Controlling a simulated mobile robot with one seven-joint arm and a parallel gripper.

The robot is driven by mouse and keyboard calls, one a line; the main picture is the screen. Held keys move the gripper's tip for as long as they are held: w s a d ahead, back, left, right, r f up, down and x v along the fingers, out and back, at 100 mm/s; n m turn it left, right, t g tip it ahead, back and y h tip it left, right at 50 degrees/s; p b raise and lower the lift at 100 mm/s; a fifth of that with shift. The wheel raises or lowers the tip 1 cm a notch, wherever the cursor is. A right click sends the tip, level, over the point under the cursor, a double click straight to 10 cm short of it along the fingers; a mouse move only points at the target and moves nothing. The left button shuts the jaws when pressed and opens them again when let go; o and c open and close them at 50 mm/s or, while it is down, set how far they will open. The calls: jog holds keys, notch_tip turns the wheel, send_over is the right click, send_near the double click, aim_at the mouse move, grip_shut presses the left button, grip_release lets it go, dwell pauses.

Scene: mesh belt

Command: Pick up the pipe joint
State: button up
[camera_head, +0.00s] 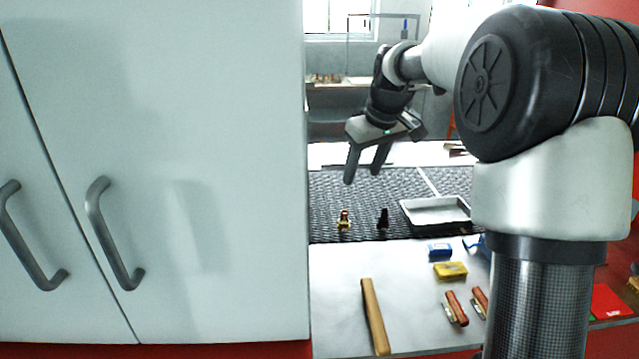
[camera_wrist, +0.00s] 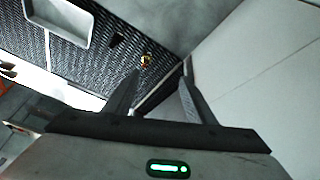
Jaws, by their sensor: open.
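The pipe joint appears to be the small brass-coloured piece (camera_head: 344,218) standing on the dark mesh belt (camera_head: 335,190). In the wrist view the brass piece (camera_wrist: 146,61) shows just beyond the fingertips, nearer the left finger. My gripper (camera_head: 362,176) hangs in the air above the belt, apart from the piece, with its fingers pointing down. In the wrist view my gripper (camera_wrist: 160,77) is open with nothing between the fingers.
A small black piece (camera_head: 383,218) stands right of the brass one, then a grey tray (camera_head: 407,216). A wooden bar (camera_head: 374,315), blue box (camera_head: 439,251), yellow box (camera_head: 450,270) and red-brown tools lie on the front counter (camera_head: 335,325). A white cabinet (camera_head: 230,120) stands close on the left.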

jog(key=n+y, duration=0.1)
send_near(347, 213)
jog(key=x, duration=0.7)
jog(key=shift+s+f, duration=0.15)
jog(key=shift+f, duration=0.1)
jog(key=p+x, duration=0.1)
jog(key=x, duration=0.4)
jog(key=shift+a, duration=0.1)
